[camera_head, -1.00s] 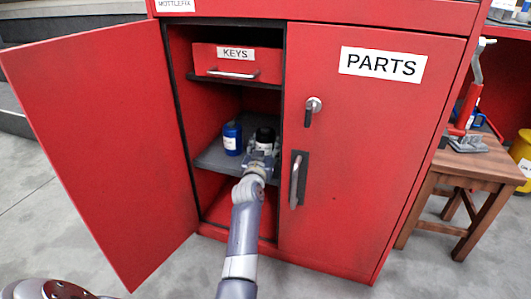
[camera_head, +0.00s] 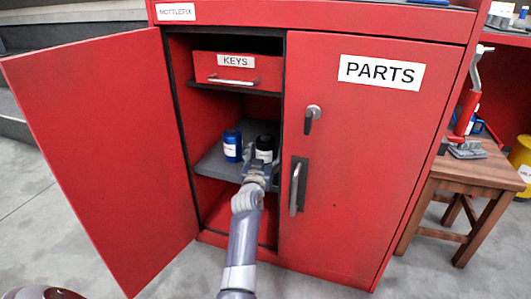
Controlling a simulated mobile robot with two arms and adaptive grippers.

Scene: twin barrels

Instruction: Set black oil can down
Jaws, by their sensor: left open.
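The black oil can (camera_head: 265,144) with a white label stands upright on the grey middle shelf (camera_head: 214,166) inside the red cabinet. A blue can (camera_head: 232,146) with a white label stands to its left on the same shelf. My left gripper (camera_head: 259,161) is open at the front of the black can. The gripper hides the can's lower part, and I cannot tell whether they touch. My right gripper is not in view.
The left cabinet door (camera_head: 105,150) stands wide open. The right door (camera_head: 355,170), labelled PARTS, is shut, with a handle near the gripper. A KEYS drawer (camera_head: 237,70) is above the shelf. A wooden stool (camera_head: 470,170) stands at the right.

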